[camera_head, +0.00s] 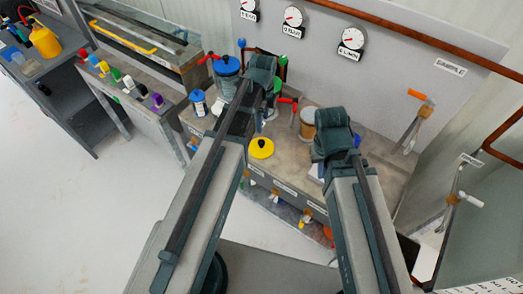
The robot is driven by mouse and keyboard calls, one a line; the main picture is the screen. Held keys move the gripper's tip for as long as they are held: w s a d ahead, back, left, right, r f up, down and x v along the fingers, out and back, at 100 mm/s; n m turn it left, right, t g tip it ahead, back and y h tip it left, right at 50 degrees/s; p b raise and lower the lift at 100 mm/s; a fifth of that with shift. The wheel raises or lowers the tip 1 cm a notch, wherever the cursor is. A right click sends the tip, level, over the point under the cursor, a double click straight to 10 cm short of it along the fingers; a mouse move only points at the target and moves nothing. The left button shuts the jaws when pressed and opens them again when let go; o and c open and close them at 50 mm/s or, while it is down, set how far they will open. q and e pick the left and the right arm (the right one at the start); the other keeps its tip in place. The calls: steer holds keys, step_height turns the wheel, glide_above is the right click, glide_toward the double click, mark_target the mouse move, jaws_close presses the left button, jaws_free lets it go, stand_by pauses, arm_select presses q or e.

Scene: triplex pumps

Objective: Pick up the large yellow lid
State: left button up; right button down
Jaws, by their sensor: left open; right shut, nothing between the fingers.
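The large yellow lid (262,148) is a round disc with a small dark knob. It lies on the grey workbench (285,160) near its front edge, between my two arms. My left gripper (263,72) is open, above the bench behind the lid and apart from it; its fingers are mostly hidden by the wrist. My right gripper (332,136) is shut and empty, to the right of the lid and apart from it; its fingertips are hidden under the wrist.
A blue-lidded container (227,68) and a small white jar (198,101) stand at the bench's left. A panel with gauges (351,38) rises behind. A side table (135,95) with small coloured items is left.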

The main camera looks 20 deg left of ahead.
arm_select(q)
steer(key=b, duration=0.4)
glide_above(261, 142)
steer(key=f, duration=0.3)
steer(key=w+f, duration=0.1)
steer(key=f, duration=0.1)
steer(key=shift+d+f, duration=0.15)
steer(key=shift+f, duration=0.1)
arm_select(e)
step_height(261, 142, down, 5)
steer(key=shift+f, duration=0.2)
arm_select(q)
steer(key=f+b, duration=0.2)
steer(key=s+f+b, duration=0.1)
steer(key=f+b, duration=0.1)
steer(key=shift+f, duration=0.1)
arm_select(e)
step_height(261, 142, down, 4)
steer(key=shift+f, duration=0.1)
arm_select(q)
steer(key=shift+w+f+b, duration=0.1)
steer(key=shift+f+b, duration=0.4)
steer(key=shift+b, duration=0.25)
arm_select(e)
steer(key=shift+f, duration=0.55)
arm_select(q)
steer(key=shift+r, duration=0.1)
arm_select(e)
steer(key=shift+r, duration=0.1)
